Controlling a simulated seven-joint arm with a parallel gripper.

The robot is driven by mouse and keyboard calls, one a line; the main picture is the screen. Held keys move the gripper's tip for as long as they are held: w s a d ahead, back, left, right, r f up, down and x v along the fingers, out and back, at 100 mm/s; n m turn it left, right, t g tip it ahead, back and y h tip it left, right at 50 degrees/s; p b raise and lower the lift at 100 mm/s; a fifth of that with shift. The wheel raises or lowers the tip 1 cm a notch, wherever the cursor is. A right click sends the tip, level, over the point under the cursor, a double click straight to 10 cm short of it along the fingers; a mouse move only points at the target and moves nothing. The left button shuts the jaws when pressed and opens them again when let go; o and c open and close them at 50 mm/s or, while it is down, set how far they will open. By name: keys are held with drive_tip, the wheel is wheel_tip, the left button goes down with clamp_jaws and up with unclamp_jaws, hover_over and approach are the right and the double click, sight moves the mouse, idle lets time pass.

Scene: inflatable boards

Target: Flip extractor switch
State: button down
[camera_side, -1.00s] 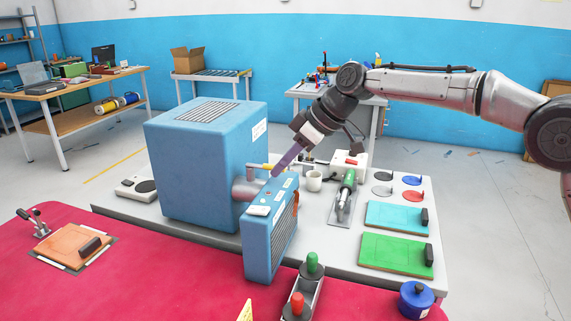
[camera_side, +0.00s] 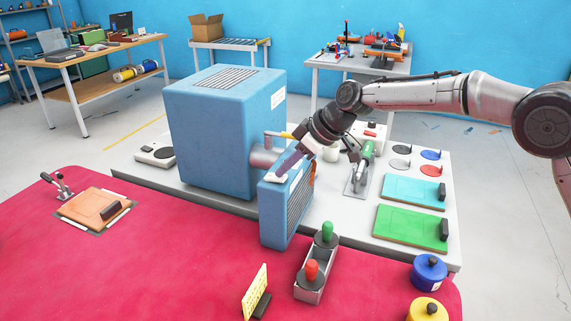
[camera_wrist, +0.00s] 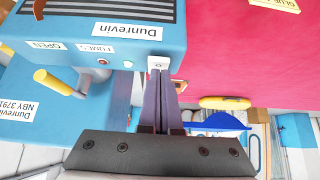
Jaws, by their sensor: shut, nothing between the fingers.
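The extractor is a small blue unit (camera_side: 273,218) with a grille on its side, joined by a grey pipe to a large blue cabinet (camera_side: 225,130). In the wrist view its blue housing (camera_wrist: 60,10) carries a "Dunrevin" label, a FUMES label, and red and green indicator buttons. A pale switch (camera_wrist: 158,62) sits at the housing's edge. My gripper (camera_side: 280,172) is shut and empty, its purple fingers low over the unit's top. In the wrist view the fingertips (camera_wrist: 160,72) are right at the switch; I cannot tell whether they touch it.
A yellow-handled lever (camera_wrist: 52,82) is beside the extractor. A green-handled tool (camera_side: 364,158) stands on the bench to the right. A holder with green and red knobs (camera_side: 318,268) is in front.

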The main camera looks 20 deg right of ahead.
drive_tip(key=shift+f, duration=0.1)
drive_tip(key=shift+s+d+f, duration=0.1)
drive_tip(key=shift+f, duration=0.25)
drive_tip(key=shift+r, duration=0.1)
drive_tip(key=shift+r, duration=0.75)
drive_tip(key=shift+r, duration=0.1)
drive_tip(key=shift+r, duration=0.25)
drive_tip(key=v, duration=1.2)
drive_tip(key=shift+s+d+f, duration=0.15)
drive_tip(key=shift+s+d, duration=0.35)
